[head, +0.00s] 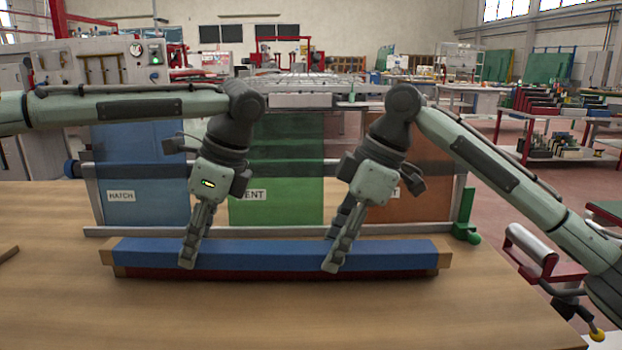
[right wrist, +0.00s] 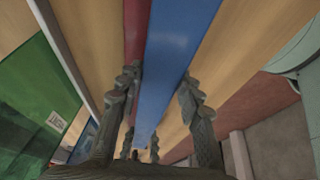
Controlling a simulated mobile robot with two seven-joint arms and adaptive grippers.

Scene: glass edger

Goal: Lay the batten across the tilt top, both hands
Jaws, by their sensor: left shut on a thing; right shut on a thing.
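The batten (head: 270,252) is a long bar with a blue upper side, a dark red lower side and wood-coloured ends. It runs left to right, level, over the front table; I cannot tell whether it touches the wood. My left gripper (head: 190,252) is shut on it left of its middle. My right gripper (head: 334,256) is shut on it right of its middle. In the right wrist view, the batten (right wrist: 175,50) passes between the fingers of my right gripper (right wrist: 160,95). A grey slatted top (head: 310,98) stands behind; I cannot tell whether this is the tilt top.
A rack holds a blue pane (head: 135,150), a green pane (head: 290,150) and a brown-orange pane (head: 430,200) just behind the batten. The wooden table (head: 240,315) is clear in front. A red-framed roller stand (head: 530,250) is at the right.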

